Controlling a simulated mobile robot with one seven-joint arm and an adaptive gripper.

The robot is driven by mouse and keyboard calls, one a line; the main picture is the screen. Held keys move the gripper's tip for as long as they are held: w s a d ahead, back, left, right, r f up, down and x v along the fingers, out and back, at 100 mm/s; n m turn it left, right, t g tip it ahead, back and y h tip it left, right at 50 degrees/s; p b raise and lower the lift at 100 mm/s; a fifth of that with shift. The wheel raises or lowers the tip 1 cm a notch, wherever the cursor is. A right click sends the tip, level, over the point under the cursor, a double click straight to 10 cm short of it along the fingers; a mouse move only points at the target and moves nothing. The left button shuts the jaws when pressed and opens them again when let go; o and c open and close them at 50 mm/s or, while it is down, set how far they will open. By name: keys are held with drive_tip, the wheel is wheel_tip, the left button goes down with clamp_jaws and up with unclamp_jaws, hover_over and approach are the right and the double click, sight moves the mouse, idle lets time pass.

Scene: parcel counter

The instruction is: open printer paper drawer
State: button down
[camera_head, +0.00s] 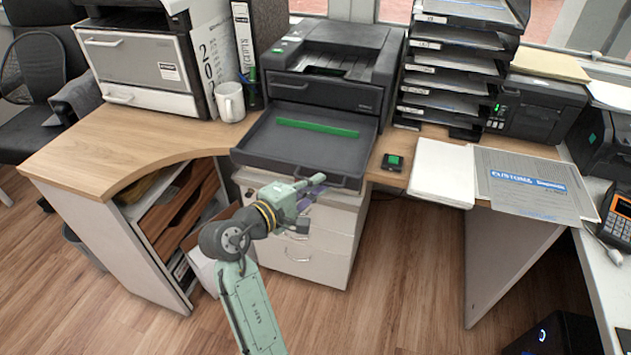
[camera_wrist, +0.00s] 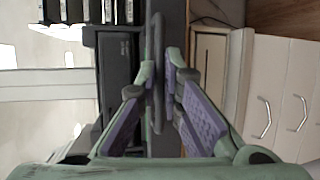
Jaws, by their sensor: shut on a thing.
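The dark grey printer (camera_head: 340,85) stands on the wooden desk. Its paper drawer (camera_head: 290,150) is pulled far out toward me, with a green strip (camera_head: 318,128) across its inside. My gripper (camera_head: 318,182) is at the drawer's front edge. In the wrist view my gripper (camera_wrist: 160,80) has its purple-padded fingers on both sides of the dark drawer handle (camera_wrist: 155,35) and is shut on it.
A white mug (camera_head: 229,102) and binders stand left of the printer. A stack of black trays (camera_head: 455,75), a small green-topped device (camera_head: 392,161) and papers (camera_head: 443,174) are to the right. A white cabinet (camera_head: 318,250) sits under the drawer. Open floor lies in front.

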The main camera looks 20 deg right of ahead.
drive_tip(key=c, duration=1.7)
unclamp_jaws()
drive_tip(key=v, duration=1.2)
